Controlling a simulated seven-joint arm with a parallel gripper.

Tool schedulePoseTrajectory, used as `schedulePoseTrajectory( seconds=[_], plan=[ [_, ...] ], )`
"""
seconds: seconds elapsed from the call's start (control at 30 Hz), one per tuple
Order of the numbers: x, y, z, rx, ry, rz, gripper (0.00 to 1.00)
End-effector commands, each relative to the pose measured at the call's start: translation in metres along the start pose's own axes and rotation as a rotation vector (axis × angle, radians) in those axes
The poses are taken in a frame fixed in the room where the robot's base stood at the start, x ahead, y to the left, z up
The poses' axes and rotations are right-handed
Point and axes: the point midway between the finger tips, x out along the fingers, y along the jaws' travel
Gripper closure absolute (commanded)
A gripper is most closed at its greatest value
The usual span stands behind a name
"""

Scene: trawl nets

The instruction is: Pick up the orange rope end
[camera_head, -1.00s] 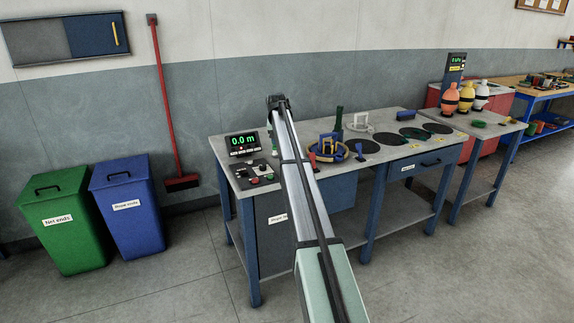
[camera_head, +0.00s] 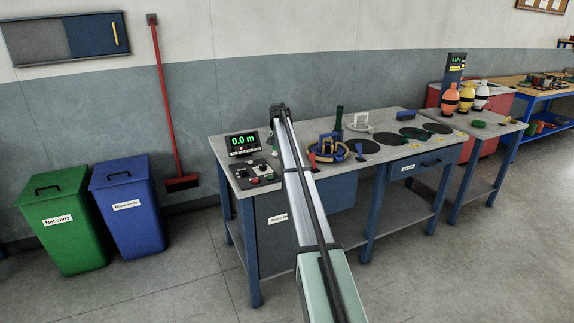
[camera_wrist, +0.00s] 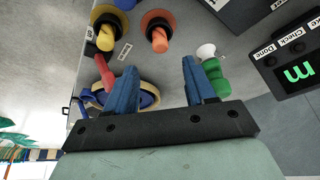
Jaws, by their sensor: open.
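In the wrist view, the orange rope end (camera_wrist: 159,41) sticks out of a dark round holder with an orange rim, set in the grey bench surface. My gripper (camera_wrist: 160,66) is open, its two blue fingers apart with nothing between them. The rope end appears just beyond the fingertips, between their lines; the remaining distance is hard to tell. In the head view, my arm hides the orange rope end, and the jaws cannot be made out.
A yellow rope end (camera_wrist: 105,38) sits in a similar holder beside the orange one. A green piece (camera_wrist: 215,76) lies by the right finger; a red handle (camera_wrist: 101,84) and a ringed coil lie by the left. A display (camera_head: 243,143) and control box stand on the workbench (camera_head: 225,146).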

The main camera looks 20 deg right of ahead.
Motion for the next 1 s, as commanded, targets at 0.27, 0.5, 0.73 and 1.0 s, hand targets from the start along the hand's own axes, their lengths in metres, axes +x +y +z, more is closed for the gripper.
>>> schedulePoseTrajectory(
  seconds=[0.27, 0.5, 0.73, 1.0],
  plan=[
    [0.025, 0.0, 0.0, 0.0, 0.0, 0.0, 0.46],
    [0.046, -0.001, 0.005, -0.001, -0.001, 0.0, 0.46],
    [0.073, -0.001, 0.007, -0.001, 0.0, 0.0, 0.46],
    [0.075, -0.001, 0.007, -0.001, 0.0, 0.0, 0.46]
  ],
)
